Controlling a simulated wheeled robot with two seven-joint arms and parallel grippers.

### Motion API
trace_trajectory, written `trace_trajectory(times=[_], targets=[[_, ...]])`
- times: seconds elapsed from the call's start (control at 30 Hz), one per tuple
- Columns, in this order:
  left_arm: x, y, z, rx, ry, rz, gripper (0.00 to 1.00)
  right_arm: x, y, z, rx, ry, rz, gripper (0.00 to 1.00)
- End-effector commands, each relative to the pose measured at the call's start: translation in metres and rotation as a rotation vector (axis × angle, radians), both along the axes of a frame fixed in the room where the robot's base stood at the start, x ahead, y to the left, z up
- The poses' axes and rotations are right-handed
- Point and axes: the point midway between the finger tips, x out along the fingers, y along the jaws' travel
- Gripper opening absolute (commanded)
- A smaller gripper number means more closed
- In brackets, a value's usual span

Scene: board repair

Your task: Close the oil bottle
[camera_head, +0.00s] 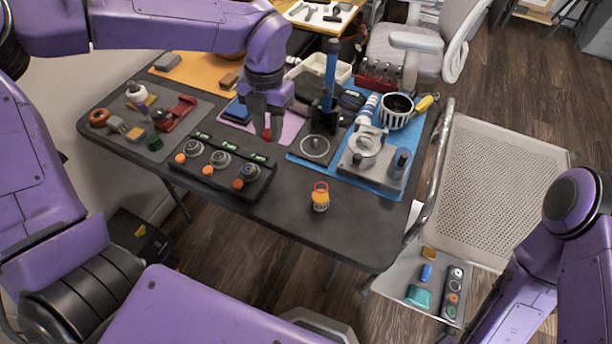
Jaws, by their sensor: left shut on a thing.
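A small orange-yellow bottle (321,200) with a pale label and a red ring at its top stands upright near the front edge of the dark table. It looks like the oil bottle; whether its mouth is open is too small to tell. My left gripper (267,130) points down over the middle of the table, behind and to the left of the bottle. It is shut on a small red piece (266,134), which looks like a cap and is mostly hidden by the fingers. The gripper and the bottle are apart. My right arm shows at the lower right, with its gripper out of view.
A black panel with knobs (226,168) lies left of the bottle. The table around the bottle is clear.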

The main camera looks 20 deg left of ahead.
Motion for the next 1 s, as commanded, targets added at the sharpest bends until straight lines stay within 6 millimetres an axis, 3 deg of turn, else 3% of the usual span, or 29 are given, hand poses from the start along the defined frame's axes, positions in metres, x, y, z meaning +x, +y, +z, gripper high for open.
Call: trace_trajectory(times=[0.37, 0.7, 0.83, 1.0], targets=[[0.043, -0.057, 0.002, -0.001, 0.002, -1.358, 0.02, 0.0, 0.0, 0.0, 0.0, 0.0, 0.0, 0.73], [0.064, -0.134, -0.007, -0.005, 0.001, -2.596, 0.02, 0.0, 0.0, 0.0, 0.0, 0.0, 0.0, 0.73], [0.066, -0.155, -0.01, -0.004, -0.001, -2.913, 0.02, 0.0, 0.0, 0.0, 0.0, 0.0, 0.0, 0.73], [0.067, -0.167, -0.012, -0.005, 0.001, -3.085, 0.02, 0.0, 0.0, 0.0, 0.0, 0.0, 0.0, 0.73]])
